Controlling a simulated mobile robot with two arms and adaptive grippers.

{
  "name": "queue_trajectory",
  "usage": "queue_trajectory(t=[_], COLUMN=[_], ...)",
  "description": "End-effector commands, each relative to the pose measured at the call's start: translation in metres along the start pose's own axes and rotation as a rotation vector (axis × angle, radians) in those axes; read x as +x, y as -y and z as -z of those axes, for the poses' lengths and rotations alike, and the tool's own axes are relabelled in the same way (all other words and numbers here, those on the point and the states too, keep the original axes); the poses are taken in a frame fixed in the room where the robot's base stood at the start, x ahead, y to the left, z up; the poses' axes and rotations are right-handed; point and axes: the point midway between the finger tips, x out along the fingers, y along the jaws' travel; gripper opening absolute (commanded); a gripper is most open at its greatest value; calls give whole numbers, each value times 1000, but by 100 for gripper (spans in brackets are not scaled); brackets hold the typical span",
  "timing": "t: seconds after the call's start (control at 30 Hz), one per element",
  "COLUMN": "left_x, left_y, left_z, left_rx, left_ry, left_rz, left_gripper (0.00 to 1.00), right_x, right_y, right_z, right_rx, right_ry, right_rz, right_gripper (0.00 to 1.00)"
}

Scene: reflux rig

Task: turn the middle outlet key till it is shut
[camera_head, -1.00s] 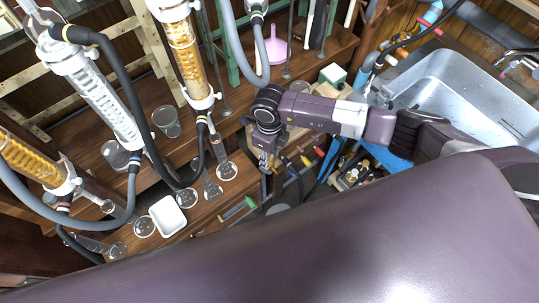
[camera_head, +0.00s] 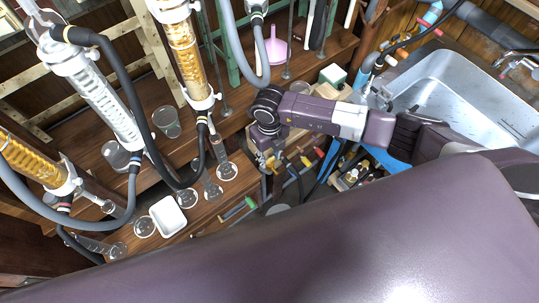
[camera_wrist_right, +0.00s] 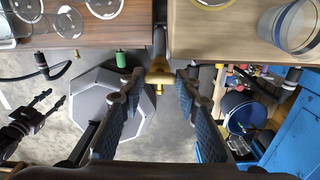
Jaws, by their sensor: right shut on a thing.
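The middle outlet key is a brass-yellow piece (camera_wrist_right: 159,74) at the bench edge in the right wrist view, between my right fingers. My right gripper (camera_wrist_right: 159,88) is shut on this key, one finger on each side. In the head view my right gripper (camera_head: 268,163) is at the front of the bench, pointing down, and mostly hides the key. How far the key is turned cannot be told. A green-capped key (camera_wrist_right: 121,60) is to its left, and also shows in the head view (camera_head: 237,209). My left gripper (camera_wrist_right: 42,103) shows at the left of the right wrist view, fingers apart and empty.
Glass condensers (camera_head: 102,100) with dark hoses stand left on the wooden bench. Flasks and a white dish (camera_head: 167,216) are near its front edge. A metal sink (camera_head: 455,95) is at the right. A grey octagonal base (camera_wrist_right: 100,115) and a blue cabinet (camera_wrist_right: 295,130) are below.

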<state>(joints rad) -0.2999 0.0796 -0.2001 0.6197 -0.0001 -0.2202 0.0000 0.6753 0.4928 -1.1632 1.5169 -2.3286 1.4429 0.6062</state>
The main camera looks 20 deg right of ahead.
Motion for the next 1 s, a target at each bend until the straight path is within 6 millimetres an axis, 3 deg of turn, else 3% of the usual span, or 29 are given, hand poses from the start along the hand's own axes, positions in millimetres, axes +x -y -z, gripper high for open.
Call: queue_trajectory(t=[0.23,0.27,0.4,0.77,1.0], left_x=[0,0,0,0,0], left_y=[0,0,0,3,1], left_z=[0,0,0,-2,0], left_rx=[0,0,0,0,0], left_ry=[0,0,0,1,0], left_rz=[0,0,0,3,1], left_gripper=[40,40,40,40,40], right_x=[-1,-1,-1,-5,-45], right_y=[1,1,0,0,1], right_z=[-1,-1,-1,-1,-2], right_rx=[3,3,2,0,-2], right_ry=[3,3,2,2,6], right_rz=[0,0,0,0,0], right_gripper=[6,31,47,48,48])
